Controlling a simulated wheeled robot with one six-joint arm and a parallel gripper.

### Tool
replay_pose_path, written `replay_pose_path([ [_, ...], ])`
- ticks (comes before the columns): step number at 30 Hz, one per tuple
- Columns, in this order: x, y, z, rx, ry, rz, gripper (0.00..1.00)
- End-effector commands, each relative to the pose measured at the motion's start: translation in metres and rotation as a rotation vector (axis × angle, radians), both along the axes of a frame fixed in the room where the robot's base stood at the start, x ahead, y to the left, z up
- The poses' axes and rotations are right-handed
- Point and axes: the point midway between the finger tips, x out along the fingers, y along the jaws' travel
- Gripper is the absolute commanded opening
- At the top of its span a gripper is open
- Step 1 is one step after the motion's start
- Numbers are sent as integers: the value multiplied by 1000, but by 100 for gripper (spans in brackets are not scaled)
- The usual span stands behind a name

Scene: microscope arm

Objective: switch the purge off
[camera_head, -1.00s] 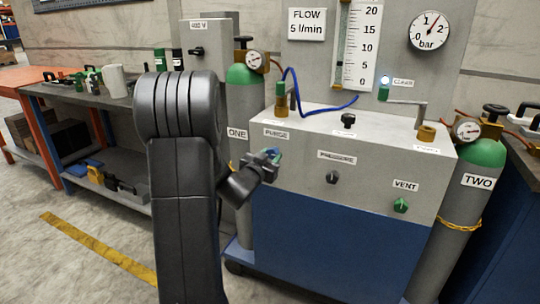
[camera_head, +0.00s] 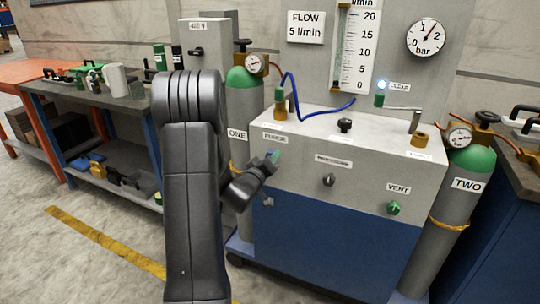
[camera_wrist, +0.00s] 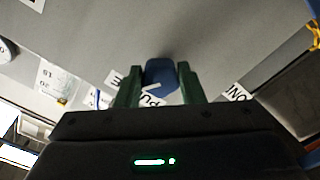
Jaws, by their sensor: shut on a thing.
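The purge knob is a small blue knob (camera_wrist: 161,74) in the wrist view, on the cabinet's grey front panel. It sits below the PURGE label (camera_head: 275,139) at the panel's upper left. My gripper (camera_head: 272,158) reaches it from the front left. In the wrist view its two green fingers (camera_wrist: 159,86) stand on either side of the knob and are shut on it. The label shows upside down behind the fingers and is partly hidden. In the head view my gripper covers most of the knob.
A black PRESSURE knob (camera_head: 328,180) and a green VENT knob (camera_head: 394,208) sit to the right on the same panel. Green-topped cylinders ONE (camera_head: 243,110) and TWO (camera_head: 465,195) flank the cabinet. The CLEAR lamp (camera_head: 381,86) is lit. A cluttered bench (camera_head: 130,101) stands left.

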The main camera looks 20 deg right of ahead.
Motion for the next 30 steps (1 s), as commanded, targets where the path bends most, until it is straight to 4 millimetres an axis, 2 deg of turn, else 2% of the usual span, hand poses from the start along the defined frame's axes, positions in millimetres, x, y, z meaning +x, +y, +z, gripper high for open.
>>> replay_pose_path([
  [15,-1,0,2,-274,326,0,12],
  [30,-1,0,0,-372,441,1,12],
])
